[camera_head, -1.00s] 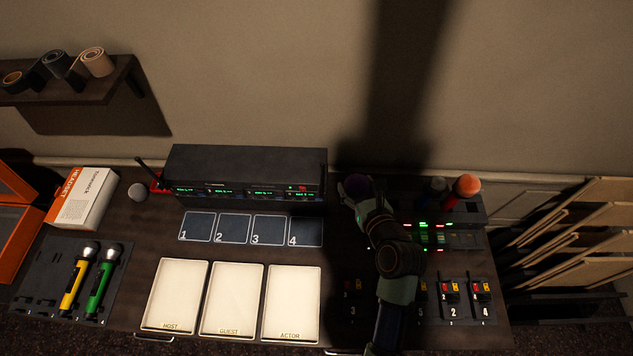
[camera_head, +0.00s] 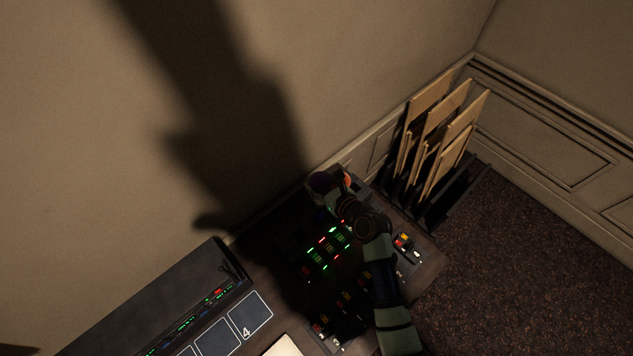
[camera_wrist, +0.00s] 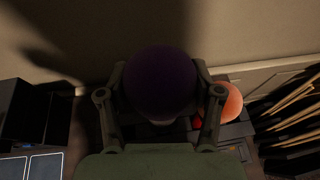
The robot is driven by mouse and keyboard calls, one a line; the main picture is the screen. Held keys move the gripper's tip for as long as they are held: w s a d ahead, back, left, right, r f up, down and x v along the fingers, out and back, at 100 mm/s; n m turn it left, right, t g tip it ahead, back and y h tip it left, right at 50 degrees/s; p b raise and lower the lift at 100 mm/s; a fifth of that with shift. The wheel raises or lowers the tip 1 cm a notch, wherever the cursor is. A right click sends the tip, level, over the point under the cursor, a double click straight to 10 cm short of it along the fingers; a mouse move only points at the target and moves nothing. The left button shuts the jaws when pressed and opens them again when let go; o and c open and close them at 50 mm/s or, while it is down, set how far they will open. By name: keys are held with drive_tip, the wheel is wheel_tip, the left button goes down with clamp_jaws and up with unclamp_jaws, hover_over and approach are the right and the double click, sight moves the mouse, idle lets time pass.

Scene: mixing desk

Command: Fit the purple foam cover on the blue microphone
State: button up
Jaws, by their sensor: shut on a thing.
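The purple foam cover (camera_wrist: 160,92) is a dark round ball between the two fingers of my gripper (camera_wrist: 160,72) in the wrist view. My gripper is shut on it. The cover also shows in the head view (camera_head: 319,182), at the end of my arm over the back of the desk's right end. A pale grey patch shows just under the cover; I cannot tell whether it is the cover's rim or a microphone head. The blue microphone cannot be made out; my gripper and the cover hide that spot.
An orange foam ball (camera_wrist: 229,100) stands close to the right finger, and peeks out behind my gripper in the head view (camera_head: 348,181). Panels in a rack (camera_head: 435,140) stand to the right. A black receiver box (camera_head: 165,305) is at the left. The wall is close behind.

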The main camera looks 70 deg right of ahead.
drive_tip(key=shift+f+b, duration=1.75)
drive_tip(key=shift+b, duration=0.25)
drive_tip(key=shift+f, duration=0.25)
drive_tip(key=shift+p, duration=1)
drive_tip(key=shift+f, duration=0.15)
drive_tip(key=shift+f+b, duration=0.35)
drive_tip(key=shift+f+b, duration=1.4)
drive_tip(key=shift+f, duration=0.75)
drive_tip(key=o, duration=0.8)
